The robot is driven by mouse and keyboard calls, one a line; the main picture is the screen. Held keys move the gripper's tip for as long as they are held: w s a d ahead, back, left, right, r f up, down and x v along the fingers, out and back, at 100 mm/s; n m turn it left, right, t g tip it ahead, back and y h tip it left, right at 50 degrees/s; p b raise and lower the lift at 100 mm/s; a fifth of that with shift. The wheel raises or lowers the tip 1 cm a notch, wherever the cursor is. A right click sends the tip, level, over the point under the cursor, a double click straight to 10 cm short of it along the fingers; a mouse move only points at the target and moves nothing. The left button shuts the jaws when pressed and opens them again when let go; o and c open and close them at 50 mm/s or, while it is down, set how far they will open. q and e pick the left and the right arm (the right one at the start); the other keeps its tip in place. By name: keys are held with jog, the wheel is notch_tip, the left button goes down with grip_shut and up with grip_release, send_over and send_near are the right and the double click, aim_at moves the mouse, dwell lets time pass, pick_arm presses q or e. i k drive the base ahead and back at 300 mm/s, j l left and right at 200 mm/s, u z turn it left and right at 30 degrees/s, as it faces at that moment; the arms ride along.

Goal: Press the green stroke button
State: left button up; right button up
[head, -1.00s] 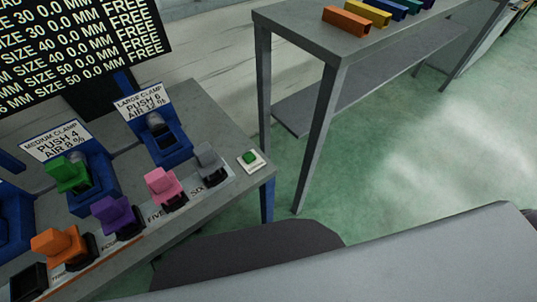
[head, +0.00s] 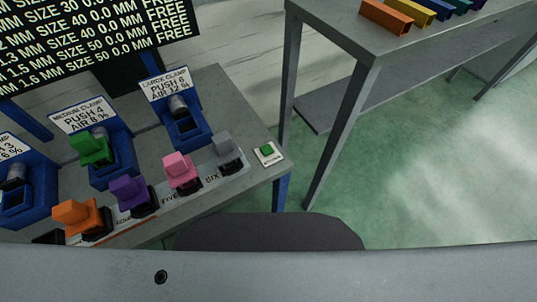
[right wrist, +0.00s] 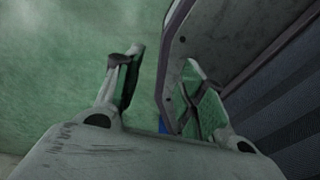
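The green stroke button (head: 267,149) sits on a small white plate at the near right corner of the grey bench (head: 215,92) in the head view. Nothing touches it there. My right gripper (right wrist: 165,90) shows in the right wrist view with its two fingers spread apart and nothing between them. Green floor and a grey edge lie beyond the fingers. The button does not show in the right wrist view. Neither gripper shows in the head view; one of my grey arm links crosses its bottom edge.
Blue clamp fixtures (head: 184,122) stand on the bench, with orange, purple, pink and grey blocks (head: 181,170) along its front. A black display board (head: 90,38) stands behind. A second grey table (head: 330,30) with coloured bars stands at the right. Green floor (head: 430,170) is open.

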aim_at(266, 150)
jog(key=k+j+u, duration=0.1)
jog(key=k+u, duration=0.35)
jog(key=k+j+u, duration=0.25)
jog(key=k+u, duration=0.15)
